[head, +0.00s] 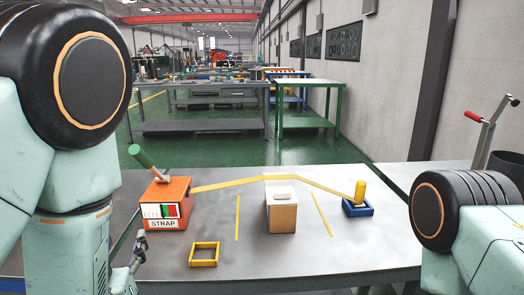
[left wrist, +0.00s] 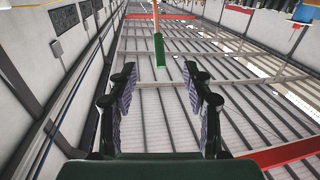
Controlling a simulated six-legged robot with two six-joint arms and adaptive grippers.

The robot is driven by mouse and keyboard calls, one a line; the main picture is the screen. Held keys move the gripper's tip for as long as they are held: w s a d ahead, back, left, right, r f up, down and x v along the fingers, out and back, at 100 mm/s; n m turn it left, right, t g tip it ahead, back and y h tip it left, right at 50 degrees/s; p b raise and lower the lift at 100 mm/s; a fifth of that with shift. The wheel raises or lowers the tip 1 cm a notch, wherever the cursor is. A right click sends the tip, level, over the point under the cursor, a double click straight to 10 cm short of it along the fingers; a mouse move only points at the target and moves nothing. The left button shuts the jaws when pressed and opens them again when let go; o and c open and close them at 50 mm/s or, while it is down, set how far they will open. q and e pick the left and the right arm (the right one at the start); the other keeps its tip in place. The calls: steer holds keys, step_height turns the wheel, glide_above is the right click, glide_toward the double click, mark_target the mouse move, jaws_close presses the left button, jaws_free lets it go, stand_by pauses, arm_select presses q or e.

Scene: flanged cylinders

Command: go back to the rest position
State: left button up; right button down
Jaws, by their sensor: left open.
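My left gripper (head: 138,252) is partly in view beside the left front of the grey table, left of the yellow square frame. In the left wrist view my left gripper (left wrist: 161,85) is open, with nothing between its two fingers. That view looks up at the hall's ceiling beams and walls. My right arm shows at the right edge of the head view, but its gripper is out of view.
An orange STRAP box (head: 164,205) with a green-handled lever (head: 141,156) stands left. A yellow strap (head: 228,184) runs over a cardboard box (head: 282,217) to a blue holder (head: 357,209) with a yellow post (head: 360,190). A yellow square frame (head: 204,263) lies in front.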

arm_select(q)
steer(key=s+d+f+m+g+h, duration=0.1)
steer(key=s+f+g, duration=0.4)
steer(key=f, duration=0.6)
steer(key=s+d+f+m+g+h, duration=0.15)
steer(key=s+f+g, duration=0.4)
steer(key=f, duration=0.55)
steer(key=s+f+g+h, duration=0.1)
steer(key=s+f+g, duration=0.2)
steer(key=s, duration=0.6)
steer(key=s+f+g, duration=0.4)
steer(key=s+f, duration=0.3)
steer(key=s, duration=0.2)
steer(key=shift+s+f+h, duration=0.3)
steer(key=shift+s+h, duration=0.05)
steer(key=shift+m, duration=0.25)
